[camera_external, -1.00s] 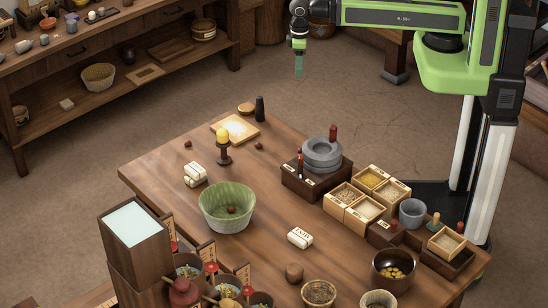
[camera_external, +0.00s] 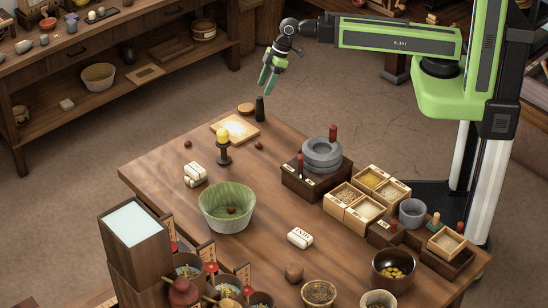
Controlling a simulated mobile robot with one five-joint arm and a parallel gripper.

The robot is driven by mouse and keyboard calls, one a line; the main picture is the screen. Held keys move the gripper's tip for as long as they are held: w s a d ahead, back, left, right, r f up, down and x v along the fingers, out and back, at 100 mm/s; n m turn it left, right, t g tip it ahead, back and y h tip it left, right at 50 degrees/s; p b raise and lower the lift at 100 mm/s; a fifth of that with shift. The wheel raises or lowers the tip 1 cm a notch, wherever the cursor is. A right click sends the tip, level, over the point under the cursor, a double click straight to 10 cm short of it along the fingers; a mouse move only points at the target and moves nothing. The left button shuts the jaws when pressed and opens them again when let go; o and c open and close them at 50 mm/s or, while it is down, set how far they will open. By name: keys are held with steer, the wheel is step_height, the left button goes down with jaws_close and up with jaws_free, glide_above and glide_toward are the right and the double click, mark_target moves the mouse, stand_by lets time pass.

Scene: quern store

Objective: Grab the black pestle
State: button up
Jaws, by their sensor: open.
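The black pestle (camera_external: 260,109) stands upright near the far corner of the wooden table (camera_external: 160,176), beside a small round tan lid or disc (camera_external: 246,108) and a pale square board (camera_external: 235,129). My gripper (camera_external: 266,89) is open and empty. It points downward with its two green fingers just above the pestle in the picture and a little to its right at the wrist. The pestle is fully visible, and no contact shows. The exact height and depth gap between fingers and pestle is hard to tell.
A yellow candle on a dark holder (camera_external: 224,149) stands in front of the board. A grey stone quern (camera_external: 321,154) on a dark box stands to the right. A green bowl (camera_external: 227,208) is nearer the camera. Small red-brown nuts lie around; the table between candle and quern is mostly clear.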

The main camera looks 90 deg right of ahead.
steer(key=b, duration=0.3)
glide_toward(257, 120)
steer(key=shift+w+d+r, duration=0.2)
steer(key=shift+w, duration=0.25)
steer(key=shift+w+d+r, duration=0.2)
steer(key=shift+w+d, duration=0.05)
steer(key=shift+w, duration=0.25)
steer(key=shift+w+f, duration=0.15)
steer(key=shift+f, duration=0.05)
steer(key=shift+a+r, duration=0.1)
steer(key=b+x, duration=0.5)
steer(key=shift+a+f, duration=0.2)
steer(key=shift+r, duration=0.2)
steer(key=shift+c, duration=0.3)
jaws_close()
